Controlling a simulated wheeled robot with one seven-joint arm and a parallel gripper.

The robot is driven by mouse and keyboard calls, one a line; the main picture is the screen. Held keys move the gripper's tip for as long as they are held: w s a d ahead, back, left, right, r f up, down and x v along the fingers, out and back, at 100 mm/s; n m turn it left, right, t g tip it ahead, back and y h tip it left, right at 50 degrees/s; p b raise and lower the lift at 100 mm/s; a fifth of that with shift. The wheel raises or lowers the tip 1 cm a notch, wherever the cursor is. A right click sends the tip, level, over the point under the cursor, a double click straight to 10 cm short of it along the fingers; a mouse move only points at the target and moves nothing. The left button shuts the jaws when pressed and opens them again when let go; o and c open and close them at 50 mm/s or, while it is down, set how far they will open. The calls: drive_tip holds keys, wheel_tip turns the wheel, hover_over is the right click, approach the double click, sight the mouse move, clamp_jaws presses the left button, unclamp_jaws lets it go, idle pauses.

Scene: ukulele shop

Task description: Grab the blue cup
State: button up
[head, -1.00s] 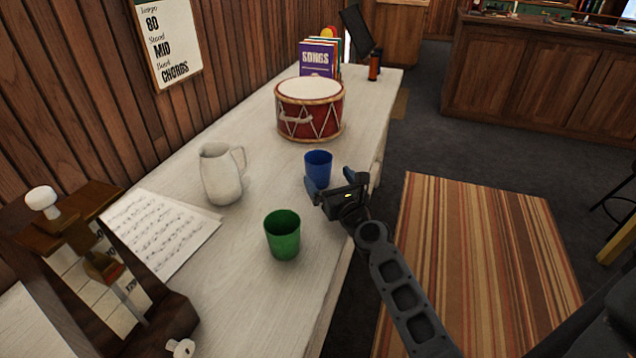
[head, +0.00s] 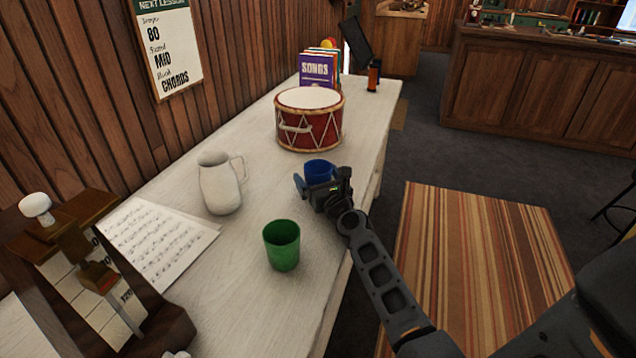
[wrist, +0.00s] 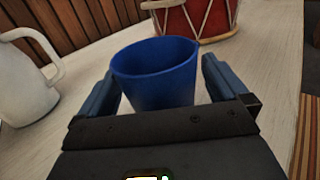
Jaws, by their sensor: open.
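The blue cup (head: 318,169) stands upright on the white table, in front of the red drum. My gripper (head: 322,180) is at the cup from the near side and hides its lower part in the head view. In the wrist view the cup (wrist: 156,75) sits between the two open fingers of my gripper (wrist: 158,92), one finger on each side. A small gap shows on the right of the cup; on the left the finger is very close, and I cannot tell whether it touches. The cup's base is hidden behind the gripper body.
A green cup (head: 282,246) stands nearer on the table (head: 235,285). A white pitcher (head: 219,184) is left of the blue cup, and the red drum (head: 309,124) is behind it. Sheet music (head: 155,240) lies at the left.

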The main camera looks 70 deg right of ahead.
sight(318, 162)
drive_tip(key=c, duration=1)
drive_tip(key=shift+c, duration=0.2)
drive_tip(key=shift+r, duration=0.15)
wheel_tip(318, 162, up, 3)
drive_tip(key=p, duration=0.3)
drive_tip(key=shift+r+p, duration=0.7)
drive_tip(key=shift+p, duration=0.1)
drive_tip(key=s+d+r, duration=0.6)
drive_tip(key=s, duration=0.3)
drive_tip(key=shift+s+d+r+p, duration=0.15)
drive_tip(key=shift+s+d+p, duration=0.05)
drive_tip(key=shift+s+p, duration=0.15)
idle(0.4)
